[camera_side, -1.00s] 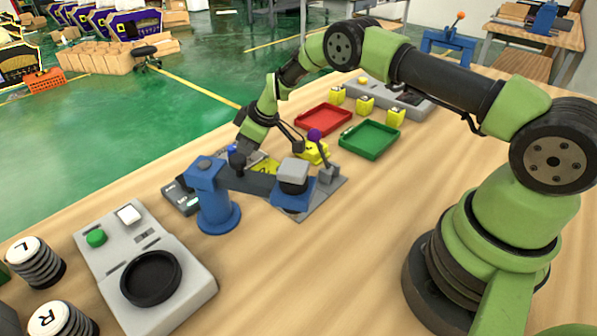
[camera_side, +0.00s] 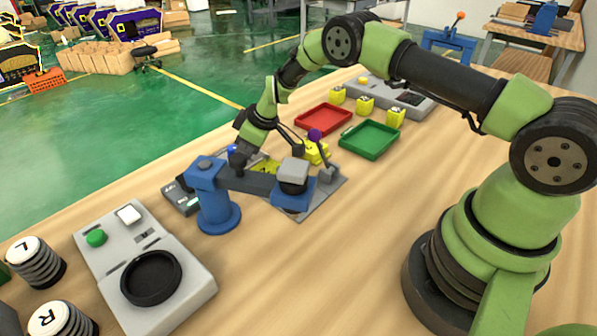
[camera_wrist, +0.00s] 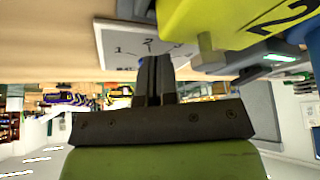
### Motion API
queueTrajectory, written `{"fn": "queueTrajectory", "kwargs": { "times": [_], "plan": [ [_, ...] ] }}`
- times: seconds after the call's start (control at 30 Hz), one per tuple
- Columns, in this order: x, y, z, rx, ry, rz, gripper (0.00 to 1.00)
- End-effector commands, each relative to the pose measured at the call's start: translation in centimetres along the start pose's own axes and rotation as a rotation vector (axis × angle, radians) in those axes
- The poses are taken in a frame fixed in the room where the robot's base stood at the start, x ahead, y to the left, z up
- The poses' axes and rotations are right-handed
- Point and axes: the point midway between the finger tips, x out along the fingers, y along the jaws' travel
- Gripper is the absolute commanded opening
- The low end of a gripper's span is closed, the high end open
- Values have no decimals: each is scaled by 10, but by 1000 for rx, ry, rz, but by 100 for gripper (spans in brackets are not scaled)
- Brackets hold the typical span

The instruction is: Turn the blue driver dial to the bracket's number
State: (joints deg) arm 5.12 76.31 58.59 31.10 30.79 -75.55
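My gripper (camera_wrist: 155,62) points at a pale panel (camera_wrist: 112,42) with printed numbers, of which a 1 is clear. Its dark fingers are close together, and a sliver of the blue driver dial (camera_wrist: 142,59) shows at their tips. The fingers look shut on the dial, but they hide most of it. In the side view a small blue patch (camera_side: 232,148) shows beside the gripper. A yellow bracket (camera_wrist: 215,25) marked with a 2 fills the upper right of the wrist view. It also shows on the fixture in the side view (camera_side: 265,167).
A blue post with a swing arm (camera_side: 212,190) stands in front of the gripper. A lever with a purple knob (camera_side: 315,135) is to its right. Red (camera_side: 302,124) and green (camera_side: 350,142) trays and several yellow pieces lie behind. A button box (camera_side: 118,240) is at front left.

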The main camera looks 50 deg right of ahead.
Motion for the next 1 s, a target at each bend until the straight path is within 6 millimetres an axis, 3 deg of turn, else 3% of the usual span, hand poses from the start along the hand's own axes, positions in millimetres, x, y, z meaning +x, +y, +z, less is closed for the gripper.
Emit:
{"fn": "queueTrajectory", "kwargs": {
  "times": [0.13, 0.6, 1.0],
  "plan": [
    [-3, 0, 4, 2, -6, -1, 0],
    [-51, 2, -24, 2, 1, 7, 0],
    [-56, 3, -26, 2, 1, 7, 0]
  ]
}}
